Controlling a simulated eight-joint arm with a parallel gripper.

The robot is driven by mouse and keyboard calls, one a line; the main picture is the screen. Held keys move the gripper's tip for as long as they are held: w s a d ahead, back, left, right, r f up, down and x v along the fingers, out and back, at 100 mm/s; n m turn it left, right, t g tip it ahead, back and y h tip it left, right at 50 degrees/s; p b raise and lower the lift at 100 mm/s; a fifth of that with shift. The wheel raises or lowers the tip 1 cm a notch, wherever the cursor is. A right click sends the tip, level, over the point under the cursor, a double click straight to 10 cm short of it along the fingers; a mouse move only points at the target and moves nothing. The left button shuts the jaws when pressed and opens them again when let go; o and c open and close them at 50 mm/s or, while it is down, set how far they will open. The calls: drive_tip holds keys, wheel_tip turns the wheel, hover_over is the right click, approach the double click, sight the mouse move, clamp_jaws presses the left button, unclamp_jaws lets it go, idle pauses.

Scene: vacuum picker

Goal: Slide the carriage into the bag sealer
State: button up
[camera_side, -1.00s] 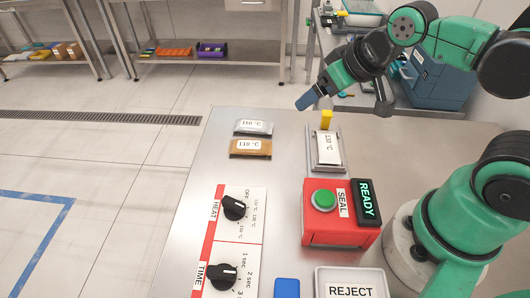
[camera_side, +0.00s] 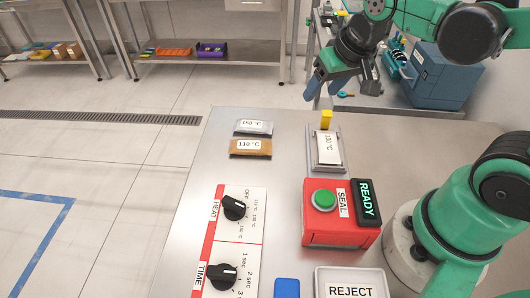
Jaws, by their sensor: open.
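The carriage (camera_side: 327,150) is a grey tray on the steel table with a white bag labelled 130 °C on it. A yellow handle (camera_side: 326,119) stands upright at its far end. The bag sealer (camera_side: 319,228) is a red box just nearer than the carriage, with a green button, a SEAL label and a lit READY display (camera_side: 367,201). My gripper (camera_side: 325,90) is open and empty, above and slightly beyond the yellow handle, with its blue fingertips pointing down. It does not appear to touch the handle.
Bags marked 150 °C (camera_side: 254,127) and 110 °C (camera_side: 250,148) lie left of the carriage. A HEAT and TIME dial panel (camera_side: 240,232), a blue block (camera_side: 286,288) and a REJECT tray (camera_side: 350,274) are nearer. The table between bags and carriage is clear.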

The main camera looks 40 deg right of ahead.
sight(327, 115)
drive_tip(key=d+f+m+g, duration=0.1)
drive_tip(key=d+m, duration=0.1)
drive_tip(key=w+d+f+m+g, duration=0.1)
drive_tip(key=f+m+g, duration=0.1)
drive_tip(key=w+d+f+m+g, duration=0.1)
drive_tip(key=d+f+m, duration=0.1)
drive_tip(key=shift+d+g, duration=0.35)
drive_tip(key=shift+g, duration=0.05)
drive_tip(key=shift+f, duration=2.75)
clamp_jaws()
